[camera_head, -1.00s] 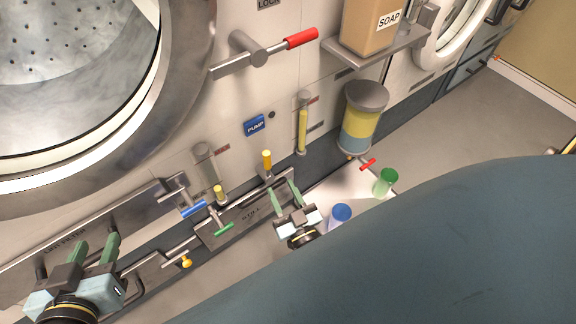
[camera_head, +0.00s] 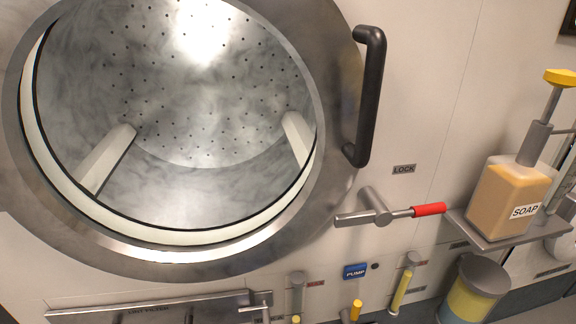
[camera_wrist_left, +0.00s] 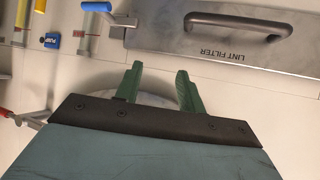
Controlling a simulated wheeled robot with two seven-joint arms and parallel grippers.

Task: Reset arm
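My left gripper (camera_wrist_left: 160,88) shows in the left wrist view with its two green fingers apart and nothing between them. It faces the machine's white front panel, near the steel lint filter panel (camera_wrist_left: 150,38) with its dark bar handle (camera_wrist_left: 240,22). Neither gripper shows in the head view now, so the right gripper is out of sight.
The head view shows the round drum door (camera_head: 325,90) with a black handle (camera_head: 370,95), a red-tipped lock lever (camera_head: 428,210), a soap dispenser (camera_head: 505,195) on a shelf, a yellow-and-blue canister (camera_head: 468,300) and a blue pump label (camera_head: 355,271). A blue-handled lever (camera_wrist_left: 96,6) is close to the left gripper.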

